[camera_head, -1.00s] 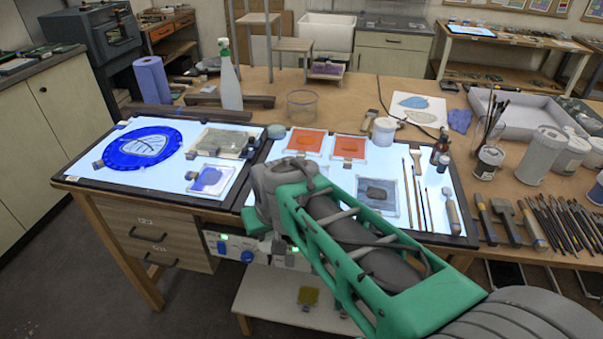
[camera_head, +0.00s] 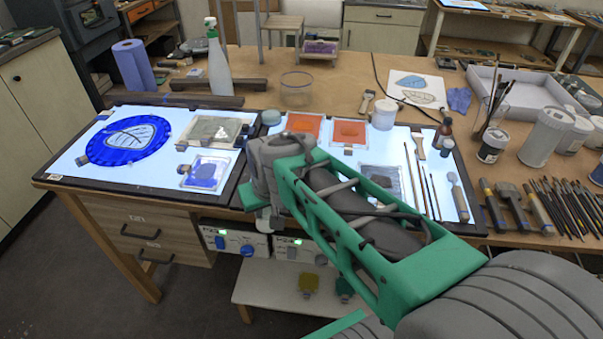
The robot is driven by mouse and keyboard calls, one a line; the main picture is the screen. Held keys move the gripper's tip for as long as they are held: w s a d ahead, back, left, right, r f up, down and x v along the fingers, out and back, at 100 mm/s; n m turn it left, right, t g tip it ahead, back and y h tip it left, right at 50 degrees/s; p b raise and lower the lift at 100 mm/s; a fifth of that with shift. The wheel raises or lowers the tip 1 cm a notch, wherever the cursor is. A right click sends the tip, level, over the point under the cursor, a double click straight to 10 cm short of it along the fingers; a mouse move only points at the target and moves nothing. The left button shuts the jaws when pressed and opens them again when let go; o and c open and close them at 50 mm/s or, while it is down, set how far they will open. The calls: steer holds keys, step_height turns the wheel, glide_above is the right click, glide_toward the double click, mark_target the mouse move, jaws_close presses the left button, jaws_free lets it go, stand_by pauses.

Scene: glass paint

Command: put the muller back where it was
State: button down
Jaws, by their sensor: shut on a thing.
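My gripper (camera_head: 268,218) is mostly hidden behind my own wrist and green arm. Only a pale part of it shows below the wrist, at the front edge of the light table (camera_head: 243,165). It is shut. The muller cannot be made out anywhere on its own; what the jaws hold is hidden by my wrist. The wrist hangs over the front middle of the light table, between the small tile with blue paint (camera_head: 206,173) and the tile with a dark patch (camera_head: 384,181).
A blue round painted panel (camera_head: 130,140) lies at left. Two orange tiles (camera_head: 348,132), a white jar (camera_head: 383,115) and a grey-green round object (camera_head: 271,117) lie behind my wrist. A spray bottle (camera_head: 218,70) stands behind.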

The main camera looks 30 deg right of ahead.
step_height(320, 180, up, 11)
steer(key=p, duration=0.7)
steer(key=shift+w, duration=0.15)
